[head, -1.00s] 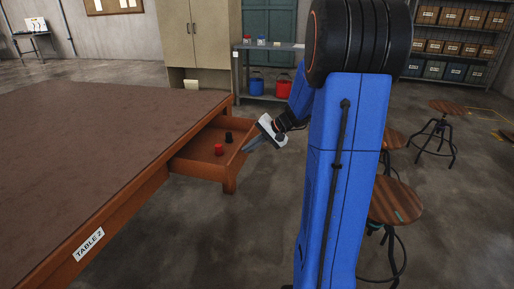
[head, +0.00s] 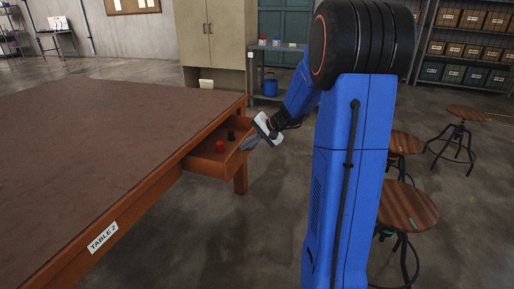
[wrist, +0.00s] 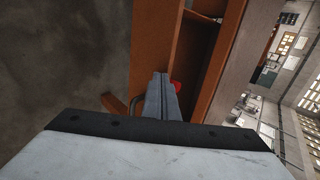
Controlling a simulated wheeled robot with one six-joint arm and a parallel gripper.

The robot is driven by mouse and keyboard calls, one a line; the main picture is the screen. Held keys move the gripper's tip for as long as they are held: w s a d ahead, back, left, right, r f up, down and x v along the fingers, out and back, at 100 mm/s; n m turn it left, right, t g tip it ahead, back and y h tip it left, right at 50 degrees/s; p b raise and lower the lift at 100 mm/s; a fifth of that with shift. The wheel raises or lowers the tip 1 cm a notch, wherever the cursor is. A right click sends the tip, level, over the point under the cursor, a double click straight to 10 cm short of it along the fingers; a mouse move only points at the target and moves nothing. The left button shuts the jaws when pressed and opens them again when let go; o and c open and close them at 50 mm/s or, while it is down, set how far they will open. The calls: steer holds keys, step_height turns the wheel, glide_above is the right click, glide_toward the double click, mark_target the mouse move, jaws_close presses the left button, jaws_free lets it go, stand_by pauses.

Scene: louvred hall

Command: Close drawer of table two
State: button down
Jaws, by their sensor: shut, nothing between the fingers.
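Table two (head: 110,150) is a brown-topped wooden table with a label reading TABLE 2 (head: 103,237) on its edge. Its drawer (head: 207,167) sticks part way out of the side facing my arm. A red object (head: 220,146) and a black object (head: 231,135) stand inside it. My gripper (head: 246,143) is shut and empty, with its fingers at the drawer's outer front end. In the wrist view the fingers (wrist: 162,97) lie against the drawer front (wrist: 155,45), and the red object (wrist: 176,86) shows just behind them. Exact contact is hard to tell.
Round wooden stools (head: 408,207) stand to the right of my arm. The floor before the drawer is clear.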

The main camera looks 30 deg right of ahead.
steer(key=w+a, duration=0.9)
steer(key=w, duration=0.3)
steer(key=shift+w+a, duration=0.2)
steer(key=shift+a, duration=0.1)
